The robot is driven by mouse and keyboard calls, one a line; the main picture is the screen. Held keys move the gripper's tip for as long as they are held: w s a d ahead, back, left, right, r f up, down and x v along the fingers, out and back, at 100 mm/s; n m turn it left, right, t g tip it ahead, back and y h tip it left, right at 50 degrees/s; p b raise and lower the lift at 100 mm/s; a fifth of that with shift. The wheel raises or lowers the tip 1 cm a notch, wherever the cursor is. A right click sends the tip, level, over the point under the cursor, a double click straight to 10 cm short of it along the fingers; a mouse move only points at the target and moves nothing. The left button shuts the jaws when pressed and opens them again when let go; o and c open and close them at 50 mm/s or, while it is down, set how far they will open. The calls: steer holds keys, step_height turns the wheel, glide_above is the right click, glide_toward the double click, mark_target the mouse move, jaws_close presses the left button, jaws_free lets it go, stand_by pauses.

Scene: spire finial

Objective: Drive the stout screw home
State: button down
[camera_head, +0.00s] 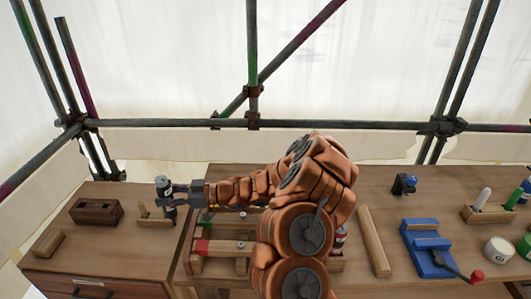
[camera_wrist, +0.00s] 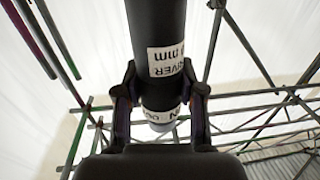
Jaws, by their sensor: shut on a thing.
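My gripper (camera_head: 178,191) is at the left of the bench in the head view, shut on a dark cylindrical driver (camera_head: 163,188). The driver stands roughly upright, with a pale top end. In the wrist view, both fingers of my gripper (camera_wrist: 161,105) clasp the driver (camera_wrist: 163,28), whose white label reads in part "DRIVER" and "mm". A wooden frame (camera_head: 217,246) with a red block lies on the bench right of the driver, partly behind my arm. A small grey piece, possibly a screw head, shows on its rail (camera_head: 241,245). I cannot identify the stout screw for certain.
A wooden stand (camera_head: 148,217) is beside the driver's lower end; I cannot tell if they touch. A slotted wooden block (camera_head: 96,211) is farther left. At right are a wooden bar (camera_head: 373,241), a blue vise (camera_head: 433,249) and a holder (camera_head: 489,215). Scaffold poles stand behind.

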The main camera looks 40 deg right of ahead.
steer(key=s+d+r+t+h+b, duration=0.1)
steer(key=d+r+b, duration=0.1)
steer(key=d, duration=0.6)
steer(key=s+d+r+m+t+b, duration=0.1)
steer(key=s+d+r+b, duration=0.1)
steer(key=d+b, duration=0.3)
steer(key=s+d+r+m+h+b, duration=0.1)
steer(key=d+b, duration=0.3)
steer(key=d, duration=0.7)
steer(key=shift+s+d+r+t+h, duration=0.15)
steer(key=shift+s+r+t+h, duration=0.2)
steer(key=shift+s+r, duration=0.4)
steer(key=shift+f, duration=0.1)
step_height(320, 180, down, 4)
steer(key=shift+w+f+p, duration=0.1)
steer(key=shift+f+p, duration=0.1)
steer(key=shift+p, duration=0.15)
steer(key=shift+f+b, duration=0.5)
steer(key=shift+b, duration=0.45)
steer(key=shift+f+b, duration=0.3)
steer(key=shift+b, duration=2.95)
